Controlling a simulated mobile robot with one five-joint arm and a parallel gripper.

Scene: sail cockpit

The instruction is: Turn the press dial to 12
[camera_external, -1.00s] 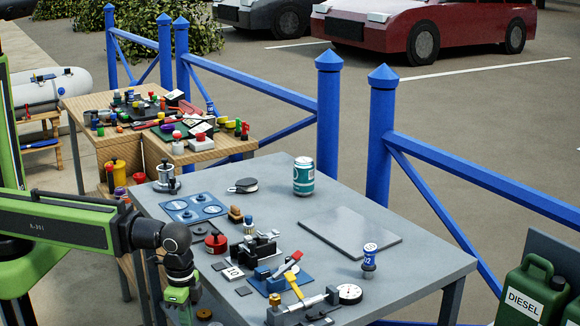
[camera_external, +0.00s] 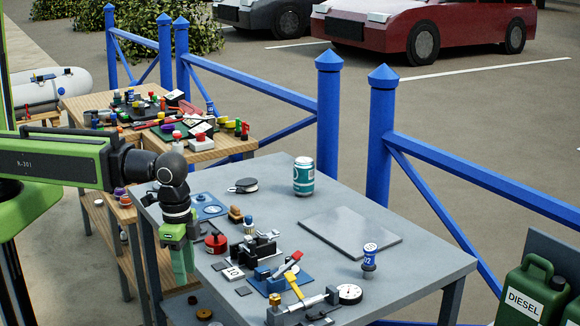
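A round white dial (camera_external: 350,294) with dark markings sits at the near edge of the grey table (camera_external: 425,262), at the end of a silver bar-like fixture (camera_external: 300,307). I cannot tell for sure whether it is the press dial. A small plate marked 10 (camera_external: 234,273) lies left of it, and an upright blue and white piece marked 02 (camera_external: 369,262) stands to its right. My gripper (camera_external: 182,278) points down at the table's left edge, well left of the dial and apart from it. Its green fingers look close together, but the gap is not clear. No held object shows.
A red round piece (camera_external: 216,243), a black and silver clamp (camera_external: 257,250) and a blue plate with a red lever (camera_external: 290,268) crowd the table near my gripper. A teal can (camera_external: 303,178) and a flat grey slab (camera_external: 350,233) stand farther back. The table's right end is mostly clear.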

